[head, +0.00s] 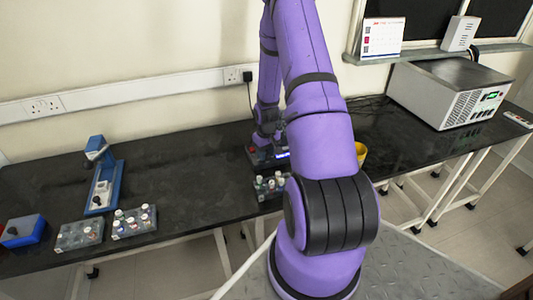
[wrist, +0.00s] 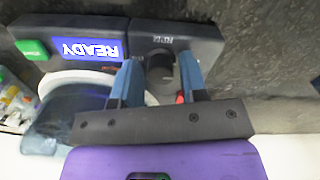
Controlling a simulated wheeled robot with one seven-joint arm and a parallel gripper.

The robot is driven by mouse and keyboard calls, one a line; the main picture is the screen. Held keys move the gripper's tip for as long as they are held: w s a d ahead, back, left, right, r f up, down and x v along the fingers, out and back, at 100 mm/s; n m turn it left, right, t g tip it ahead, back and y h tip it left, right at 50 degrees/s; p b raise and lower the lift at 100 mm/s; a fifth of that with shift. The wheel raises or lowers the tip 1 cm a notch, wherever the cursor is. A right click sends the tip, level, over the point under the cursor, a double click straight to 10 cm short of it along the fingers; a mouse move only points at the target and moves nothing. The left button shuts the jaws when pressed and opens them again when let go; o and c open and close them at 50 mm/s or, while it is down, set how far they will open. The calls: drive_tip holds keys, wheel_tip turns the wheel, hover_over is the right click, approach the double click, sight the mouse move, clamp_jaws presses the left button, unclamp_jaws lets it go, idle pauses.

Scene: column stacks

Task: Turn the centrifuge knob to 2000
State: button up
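The centrifuge's dark control panel shows in the wrist view, with a lit blue display (wrist: 88,49) reading READY upside down and a green button (wrist: 32,49). The black knob (wrist: 160,72) sits on the panel beside the RPM label. My gripper (wrist: 160,75) has its two blue fingers on either side of the knob, with narrow gaps showing, so it looks open around it. The dial numbers are not readable. In the head view the centrifuge (head: 258,155) is mostly hidden behind my purple arm, with part of its blue display visible.
A tube rack (head: 270,187) stands in front of the centrifuge. More racks (head: 134,222), a blue-and-white device (head: 103,185) and a blue box (head: 22,231) stand at the left. A large grey instrument (head: 448,92) is at the right. A yellow container (head: 361,152) stands close behind my arm.

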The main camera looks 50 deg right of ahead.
sight(267, 153)
drive_tip(key=shift+o, duration=0.8)
wheel_tip(267, 153, up, 9)
drive_tip(key=shift+r, duration=0.9)
